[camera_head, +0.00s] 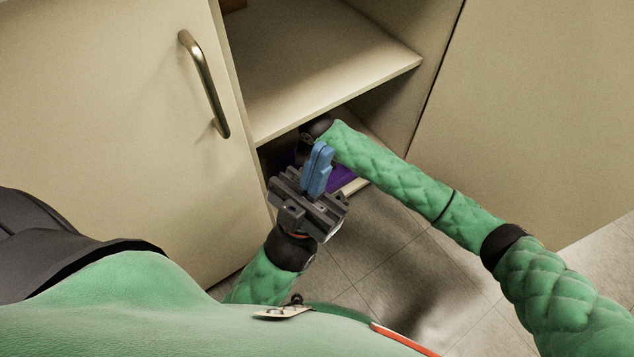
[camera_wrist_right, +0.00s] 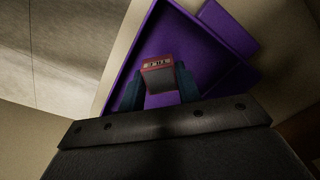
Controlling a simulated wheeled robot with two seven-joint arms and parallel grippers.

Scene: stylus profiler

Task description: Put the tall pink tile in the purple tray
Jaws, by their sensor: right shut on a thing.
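In the right wrist view, my right gripper (camera_wrist_right: 158,85) is shut on a block-like tile (camera_wrist_right: 157,72) with a pinkish-red edge and small dark marks on its end. Its lower part is in shadow. The purple tray (camera_wrist_right: 205,55) lies behind and around the tile; I cannot tell whether the tile touches it. In the head view, part of the purple tray (camera_head: 342,178) shows on the bottom level of the cabinet. The right gripper's fingers and the tile are hidden there. My left gripper (camera_head: 318,168) has its blue fingers together, empty, in front of the cabinet opening.
A cabinet shelf (camera_head: 315,75) is above the bottom level, close over my right wrist. A closed-looking door panel with a metal handle (camera_head: 204,82) stands at left. A plain side panel (camera_head: 545,110) is at right. Tiled floor (camera_head: 385,255) is clear in front.

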